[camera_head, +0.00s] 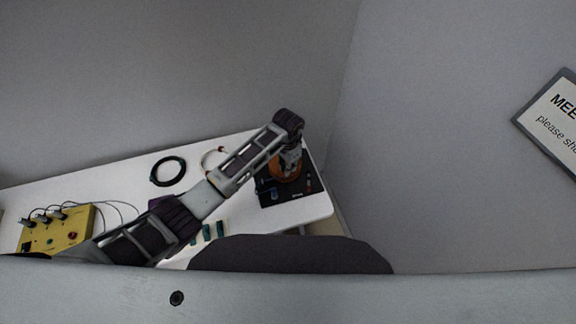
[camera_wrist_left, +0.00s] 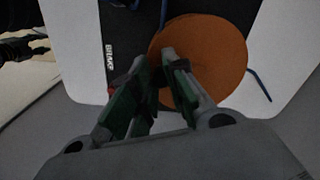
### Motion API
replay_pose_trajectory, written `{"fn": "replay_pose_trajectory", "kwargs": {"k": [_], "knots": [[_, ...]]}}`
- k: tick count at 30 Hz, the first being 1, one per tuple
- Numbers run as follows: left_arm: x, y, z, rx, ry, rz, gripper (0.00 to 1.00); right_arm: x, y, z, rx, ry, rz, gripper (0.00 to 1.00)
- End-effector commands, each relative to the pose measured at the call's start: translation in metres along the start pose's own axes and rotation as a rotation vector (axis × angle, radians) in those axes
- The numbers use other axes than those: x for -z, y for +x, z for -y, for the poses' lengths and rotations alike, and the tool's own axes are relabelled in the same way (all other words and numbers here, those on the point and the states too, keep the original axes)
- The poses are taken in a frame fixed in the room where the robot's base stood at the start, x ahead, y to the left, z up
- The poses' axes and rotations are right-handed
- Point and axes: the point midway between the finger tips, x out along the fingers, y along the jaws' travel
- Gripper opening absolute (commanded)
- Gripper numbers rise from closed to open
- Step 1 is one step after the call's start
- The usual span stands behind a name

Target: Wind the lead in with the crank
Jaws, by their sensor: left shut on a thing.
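An orange reel (camera_head: 276,175) sits on a dark base unit (camera_head: 298,199) at the right end of the white table. My left gripper (camera_head: 290,158) reaches down over the reel from above. In the left wrist view, the round orange reel (camera_wrist_left: 215,48) fills the top centre, and the left fingers (camera_wrist_left: 160,72) close together in front of it. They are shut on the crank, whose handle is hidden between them. A blue lead (camera_wrist_left: 259,85) shows at the reel's right side. My right gripper is not in view.
The white table (camera_head: 318,205) has its right edge close to the base unit. A black cable coil (camera_head: 155,174) and a pale coil (camera_head: 204,163) lie behind my left arm. A yellow box (camera_head: 60,238) with knobs and cables stands at the far left.

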Motion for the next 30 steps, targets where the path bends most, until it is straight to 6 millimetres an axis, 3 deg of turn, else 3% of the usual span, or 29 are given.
{"fn": "replay_pose_trajectory", "kwargs": {"k": [2, 3, 8, 20, 30], "knots": [[0.002, -0.001, 0.000, 0.000, 0.001, -0.005, 0.00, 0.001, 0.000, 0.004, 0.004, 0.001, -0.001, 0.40], [0.002, -0.001, 0.000, 0.000, 0.001, -0.005, 0.16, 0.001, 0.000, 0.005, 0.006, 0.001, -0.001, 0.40], [0.001, -0.001, 0.000, 0.000, 0.001, -0.004, 0.36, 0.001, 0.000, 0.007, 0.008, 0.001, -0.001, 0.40], [0.001, -0.002, 0.000, 0.000, 0.001, -0.003, 0.36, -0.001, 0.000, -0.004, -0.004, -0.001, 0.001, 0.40], [0.001, -0.029, 0.000, 0.000, 0.001, -0.005, 0.36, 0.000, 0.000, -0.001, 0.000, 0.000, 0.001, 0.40]]}}
